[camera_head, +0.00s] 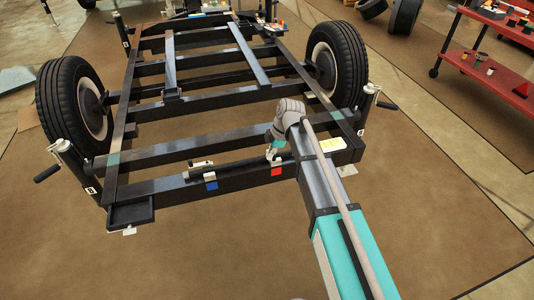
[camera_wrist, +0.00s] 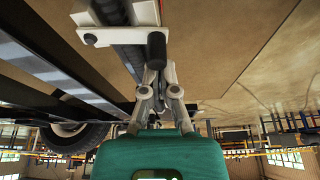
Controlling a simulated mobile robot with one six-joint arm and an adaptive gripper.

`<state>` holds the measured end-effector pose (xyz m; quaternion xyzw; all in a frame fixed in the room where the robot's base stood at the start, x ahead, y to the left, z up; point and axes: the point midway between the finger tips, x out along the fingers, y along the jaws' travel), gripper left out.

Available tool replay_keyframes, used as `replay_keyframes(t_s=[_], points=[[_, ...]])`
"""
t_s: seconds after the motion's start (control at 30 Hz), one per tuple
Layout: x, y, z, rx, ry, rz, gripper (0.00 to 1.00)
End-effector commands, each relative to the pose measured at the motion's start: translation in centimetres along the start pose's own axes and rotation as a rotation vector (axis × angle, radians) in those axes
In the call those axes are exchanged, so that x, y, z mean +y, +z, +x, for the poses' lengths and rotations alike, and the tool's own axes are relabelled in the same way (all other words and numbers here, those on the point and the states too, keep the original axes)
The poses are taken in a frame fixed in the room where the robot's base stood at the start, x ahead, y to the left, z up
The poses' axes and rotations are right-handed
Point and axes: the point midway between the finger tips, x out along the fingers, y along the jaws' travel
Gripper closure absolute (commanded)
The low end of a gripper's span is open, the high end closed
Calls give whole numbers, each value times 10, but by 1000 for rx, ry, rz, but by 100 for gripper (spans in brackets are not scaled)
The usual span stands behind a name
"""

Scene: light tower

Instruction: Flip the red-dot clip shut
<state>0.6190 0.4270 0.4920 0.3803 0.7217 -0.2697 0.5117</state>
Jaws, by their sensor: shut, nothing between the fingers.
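The red-dot clip is at the front beam of the black frame, above a red mark (camera_head: 277,171); in the head view my gripper (camera_head: 272,153) covers most of it. How far the clip is folded is unclear.
A second clip (camera_head: 201,164) with a blue mark (camera_head: 211,185) sits to the left on the same beam (camera_head: 240,178). A yellow note (camera_head: 333,144) lies near the right corner. Wheels (camera_head: 72,100) flank the frame. Red shelves (camera_head: 490,70) stand far right. The floor in front is clear.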

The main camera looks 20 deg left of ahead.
Motion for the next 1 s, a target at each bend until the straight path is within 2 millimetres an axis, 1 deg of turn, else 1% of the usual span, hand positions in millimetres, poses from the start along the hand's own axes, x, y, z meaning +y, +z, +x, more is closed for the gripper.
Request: replay_keyframes(t_s=[0.2,0.6,1.0], points=[[3,-7,2,0,-3,-9,100],[15,-9,3,0,-5,-14,100],[16,-10,3,0,-5,-14,100]])
